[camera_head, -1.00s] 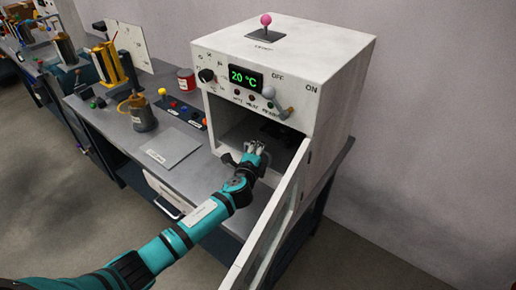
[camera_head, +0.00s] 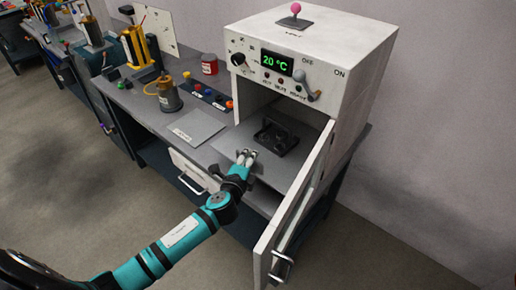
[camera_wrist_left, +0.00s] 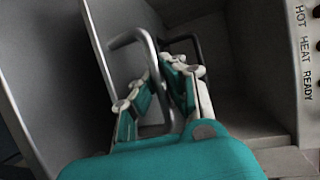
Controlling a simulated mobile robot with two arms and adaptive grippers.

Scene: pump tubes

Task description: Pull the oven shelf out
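The oven (camera_head: 310,50) stands at the right end of the bench, its front open. The grey shelf (camera_head: 237,138) sticks partly out of the oven mouth, with a black fixture (camera_head: 277,136) on top. My left gripper (camera_head: 247,156) is at the shelf's front edge. In the left wrist view the gripper's fingers (camera_wrist_left: 164,82) are on either side of a bent metal handle (camera_wrist_left: 150,42) and look closed on it; the exact contact is partly hidden. My right gripper is not in view.
The oven door (camera_head: 296,215) is swung open to the right of my left arm, close to it. A grey plate (camera_head: 197,128) lies on the bench left of the shelf, with a row of coloured buttons (camera_head: 210,96) behind. A drawer (camera_head: 190,172) is below. The floor in front is clear.

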